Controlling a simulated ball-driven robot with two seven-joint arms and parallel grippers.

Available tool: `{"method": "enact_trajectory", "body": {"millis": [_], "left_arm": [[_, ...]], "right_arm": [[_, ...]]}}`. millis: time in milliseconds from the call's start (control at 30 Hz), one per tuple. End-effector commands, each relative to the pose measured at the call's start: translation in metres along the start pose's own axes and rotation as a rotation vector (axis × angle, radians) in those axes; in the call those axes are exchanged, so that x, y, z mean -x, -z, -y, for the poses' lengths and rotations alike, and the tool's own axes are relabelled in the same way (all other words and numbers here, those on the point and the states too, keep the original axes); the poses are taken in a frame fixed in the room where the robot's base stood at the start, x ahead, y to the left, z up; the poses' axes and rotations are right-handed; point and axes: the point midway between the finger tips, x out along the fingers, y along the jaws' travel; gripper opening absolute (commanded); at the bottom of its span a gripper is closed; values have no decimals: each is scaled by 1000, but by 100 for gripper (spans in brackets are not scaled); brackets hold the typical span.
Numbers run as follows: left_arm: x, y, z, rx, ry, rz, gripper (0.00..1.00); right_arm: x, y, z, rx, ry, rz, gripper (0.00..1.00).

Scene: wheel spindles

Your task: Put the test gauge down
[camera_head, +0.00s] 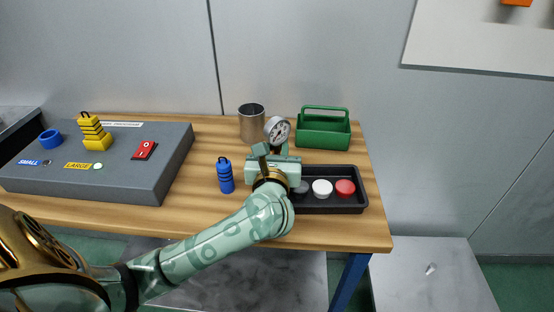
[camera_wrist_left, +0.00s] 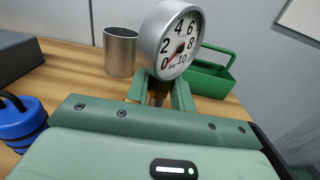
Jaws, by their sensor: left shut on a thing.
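The test gauge (camera_head: 278,129) has a round white dial in a silver case. My left gripper (camera_head: 273,152) is shut on its lower stem, above the table near the dark tray. The left wrist view shows the gauge (camera_wrist_left: 172,40) upright, dial facing the camera, between the green fingers (camera_wrist_left: 160,95). The gripper hides the gauge's lower end, so I cannot tell whether it touches anything. My right gripper is not in view.
A metal cup (camera_head: 252,122) and a green carrier (camera_head: 324,130) stand behind. The dark tray (camera_head: 335,209) holds grey, white and red caps. A blue spindle weight (camera_head: 225,175) stands left of the gripper. The grey panel box (camera_head: 150,182) is farther left. Wood (camera_head: 215,138) is bare behind.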

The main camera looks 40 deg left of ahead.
Motion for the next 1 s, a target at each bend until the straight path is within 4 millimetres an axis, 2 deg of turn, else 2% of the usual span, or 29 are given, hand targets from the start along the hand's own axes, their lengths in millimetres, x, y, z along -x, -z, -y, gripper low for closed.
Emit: {"method": "enact_trajectory", "body": {"millis": [100,167,533,567,600,633,933,1000], "left_arm": [[-1,28,-1,-7,1,-6,0],[-1,35,-1,-6,1,-5,0],[0,36,-1,-2,0,-2,0],[0,36,-1,-2,0,-2,32],[0,35,-1,-2,0,-2,43],[0,35,-1,-2,0,-2,45],[0,32,-1,-2,1,-1,45],[6,32,0,-2,2,-3,45]], "right_arm": [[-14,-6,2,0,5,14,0],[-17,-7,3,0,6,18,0],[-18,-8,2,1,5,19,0],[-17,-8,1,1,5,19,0],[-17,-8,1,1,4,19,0],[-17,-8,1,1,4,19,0],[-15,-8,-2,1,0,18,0],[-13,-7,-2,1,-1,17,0]]}}
